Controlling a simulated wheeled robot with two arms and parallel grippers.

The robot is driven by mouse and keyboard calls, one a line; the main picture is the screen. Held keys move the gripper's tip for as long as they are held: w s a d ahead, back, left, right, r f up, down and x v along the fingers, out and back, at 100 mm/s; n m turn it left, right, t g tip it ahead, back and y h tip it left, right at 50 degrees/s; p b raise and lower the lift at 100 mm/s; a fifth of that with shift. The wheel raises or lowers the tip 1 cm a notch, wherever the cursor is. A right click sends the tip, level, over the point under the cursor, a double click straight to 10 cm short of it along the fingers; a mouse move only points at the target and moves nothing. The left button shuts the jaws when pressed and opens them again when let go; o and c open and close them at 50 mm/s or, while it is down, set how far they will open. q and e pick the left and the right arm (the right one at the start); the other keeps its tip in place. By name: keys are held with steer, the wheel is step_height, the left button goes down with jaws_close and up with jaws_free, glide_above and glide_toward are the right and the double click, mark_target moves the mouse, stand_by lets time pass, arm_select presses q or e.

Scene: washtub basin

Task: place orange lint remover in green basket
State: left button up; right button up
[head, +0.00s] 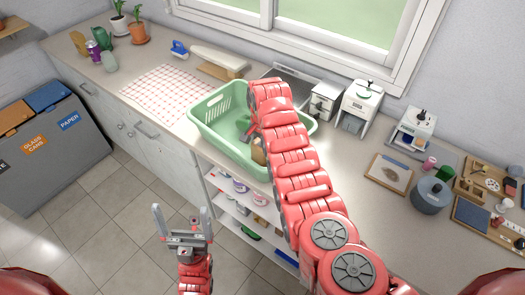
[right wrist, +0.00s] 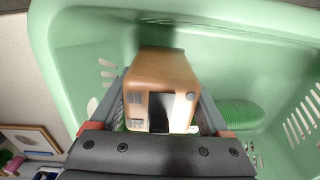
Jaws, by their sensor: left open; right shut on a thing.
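The orange lint remover (right wrist: 165,68) is a boxy orange-brown thing with a dark slot in its end. In the right wrist view my right gripper (right wrist: 160,98) is shut on it, with one finger on each side. It is held inside the green basket (right wrist: 75,60), whose walls surround it; I cannot tell if it touches the floor of the basket. In the head view the green basket (head: 219,137) stands on the counter, and my right arm covers much of it and the gripper. My left gripper (head: 181,210) is open and empty above the floor, left of the lower shelves.
A green ribbed thing (right wrist: 240,114) lies in the basket. A checkered cloth (head: 155,95) lies left of the basket. White appliances (head: 360,103), a grey pot (head: 431,195) and trays stand to the right. Bins (head: 50,135) stand at the far left.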

steer(key=shift+f, duration=1.1)
steer(key=o, duration=1.5)
steer(key=shift+r, duration=0.1)
